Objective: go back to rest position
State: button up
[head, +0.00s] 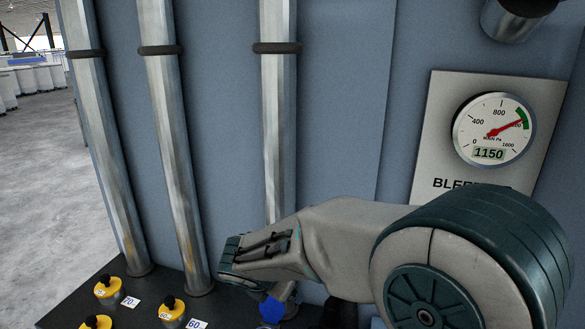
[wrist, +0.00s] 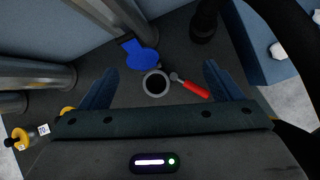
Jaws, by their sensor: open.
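My gripper (wrist: 162,70) is open in the wrist view, its two blue fingers apart with nothing held. Beyond and between the fingers are a round collar with a dark opening (wrist: 156,83), a blue paddle (wrist: 140,54) and a red handle (wrist: 194,90). None of them visibly touches a finger. In the head view my arm reaches in from the right, low in front of the blue-grey machine panel (head: 338,120). The fingers cannot be made out there. The blue paddle (head: 271,310) shows just below my wrist.
Metal pipes (head: 278,130) run up the panel. Yellow fittings with black knobs (head: 108,289), labelled 70 and 60, stand on the dark ledge at lower left. A gauge (head: 493,130) reading 1150 is at right, its plate lettering partly covered by my arm. Open floor (head: 45,180) lies left.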

jog(key=s+d+m+g+y+b, duration=0.2)
jog(key=s+d+m+b, duration=0.2)
jog(key=s+d+m, duration=1.5)
jog(key=m, duration=1)
jog(key=shift+d+r+g+y, duration=0.3)
jog(key=shift+d, duration=0.05)
